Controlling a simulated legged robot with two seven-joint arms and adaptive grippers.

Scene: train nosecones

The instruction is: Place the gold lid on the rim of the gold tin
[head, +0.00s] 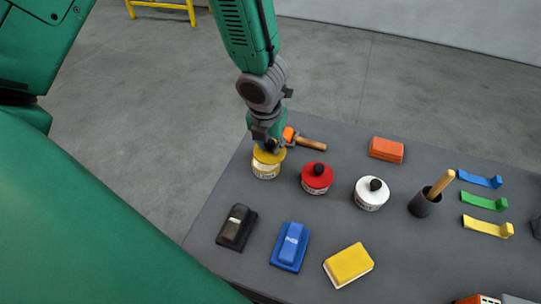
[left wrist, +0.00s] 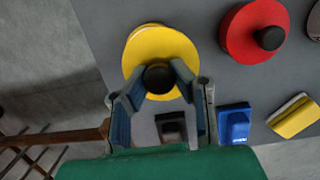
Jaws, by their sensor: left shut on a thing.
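The gold lid (head: 269,155) is a yellow disc with a black knob, at the top of the gold tin (head: 265,172) near the table's left edge. In the left wrist view the lid (left wrist: 165,50) fills the upper middle and covers the tin. My left gripper (head: 270,146) is above the lid, pointing down. In the left wrist view its fingers (left wrist: 158,80) are shut on the black knob. The lid looks slightly off-centre on the tin in the head view; I cannot tell whether it touches the rim all round. My right gripper is not in view.
A red tin (head: 317,180) and a white tin (head: 370,196), both with black knobs, stand to the right. A wooden-handled tool (head: 308,142) lies just behind the gold tin. Black (head: 236,229), blue (head: 290,247) and yellow (head: 349,264) blocks lie in front.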

